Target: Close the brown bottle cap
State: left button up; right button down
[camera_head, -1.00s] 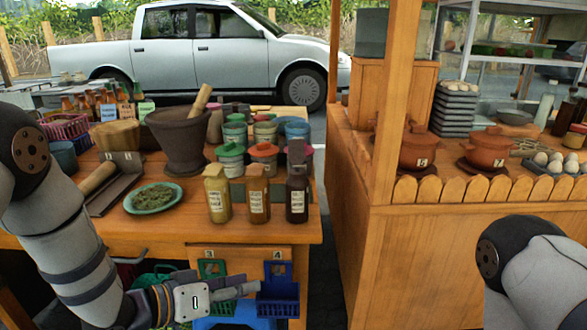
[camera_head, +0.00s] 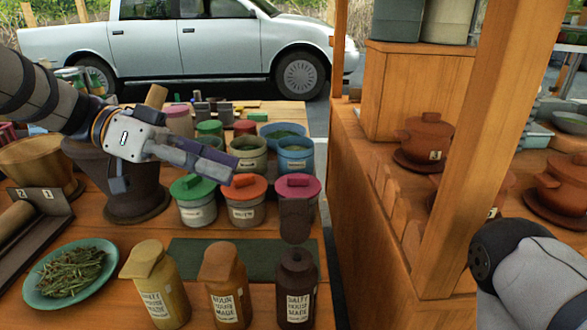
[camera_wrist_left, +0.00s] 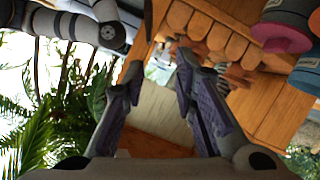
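The dark brown bottle (camera_head: 297,298) stands upright at the table's front right, at the right end of a row of three labelled bottles. My right gripper is out of view; only part of that arm shows at lower right.
A yellow bottle (camera_head: 160,290) and an orange-brown bottle (camera_head: 226,292) stand left of the brown one. Jars with green (camera_head: 194,198), orange (camera_head: 245,200) and pink (camera_head: 298,186) lids stand behind. A mortar (camera_head: 125,185) is below my left arm. A wooden stall (camera_head: 395,225) rises at right.

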aim_at(295, 201)
pick_arm(q)
jog(key=x, duration=0.4)
jog(key=s+x, duration=0.1)
jog(key=x, duration=0.3)
jog(key=p+x, duration=0.1)
jog(key=x, duration=0.3)
jog(key=shift+s+r, duration=0.2)
jog(key=shift+r, duration=0.1)
jog(key=shift+c, duration=0.6)
grip_shut()
